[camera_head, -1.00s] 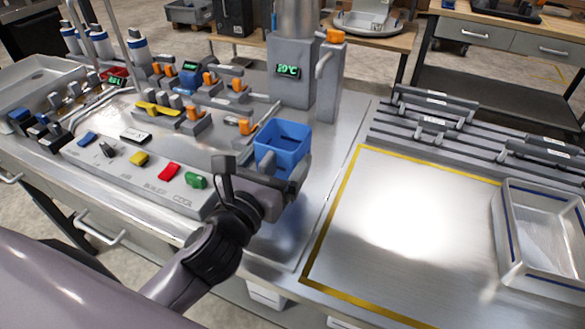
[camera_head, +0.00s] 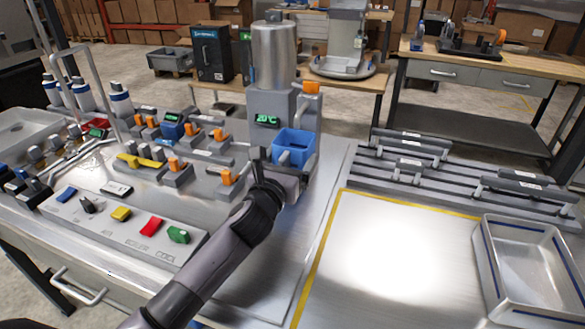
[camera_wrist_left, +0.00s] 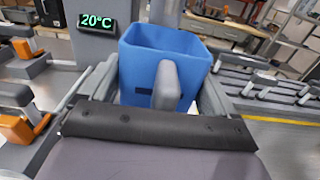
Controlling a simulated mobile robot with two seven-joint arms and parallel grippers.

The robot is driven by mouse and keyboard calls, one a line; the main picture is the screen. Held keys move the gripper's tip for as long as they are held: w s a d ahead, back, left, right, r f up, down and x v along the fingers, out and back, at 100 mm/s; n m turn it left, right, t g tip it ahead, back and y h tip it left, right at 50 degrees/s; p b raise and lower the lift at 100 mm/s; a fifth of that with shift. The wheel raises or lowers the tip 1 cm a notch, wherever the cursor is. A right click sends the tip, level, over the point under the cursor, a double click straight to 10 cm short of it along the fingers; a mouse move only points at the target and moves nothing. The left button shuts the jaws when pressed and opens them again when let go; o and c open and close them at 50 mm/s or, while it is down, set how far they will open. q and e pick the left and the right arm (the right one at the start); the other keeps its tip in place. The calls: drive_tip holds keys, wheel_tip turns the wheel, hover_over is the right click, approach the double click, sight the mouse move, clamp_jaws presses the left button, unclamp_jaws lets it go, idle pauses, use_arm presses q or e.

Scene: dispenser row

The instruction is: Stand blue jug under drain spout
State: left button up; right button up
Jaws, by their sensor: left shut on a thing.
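The blue jug (camera_head: 294,146) is upright and open at the top, in front of the grey tower with the steel tank (camera_head: 275,55). My left gripper (camera_head: 284,172) is shut on the jug, reaching it from the front. In the left wrist view the jug (camera_wrist_left: 150,60) sits between the gripper's fingers (camera_wrist_left: 165,95), with a grey handle-like part towards me. The tower carries a green 20°C display (camera_head: 267,121) and an orange-topped part (camera_head: 311,88) on its right, just behind the jug. I cannot make out the drain spout clearly. My right gripper is not in view.
Left of the arm is a panel with coloured switches (camera_head: 121,214) and several orange-knobbed valves (camera_head: 227,177). To the right are dark-handled racks (camera_head: 410,140), a yellow-edged bare steel area (camera_head: 390,245) and a metal tray (camera_head: 525,262).

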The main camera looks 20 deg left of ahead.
use_arm(q)
drive_tip(key=shift+w, duration=0.8)
drive_tip(key=shift+w+f, duration=0.1)
drive_tip(key=shift+f, duration=1.6)
drive_tip(key=shift+f, duration=0.1)
drive_tip(key=shift+f+b, duration=0.15)
drive_tip(key=shift+b, duration=0.2)
drive_tip(key=o, duration=0.8)
drive_tip(key=shift+r, duration=0.2)
hover_over(273, 228)
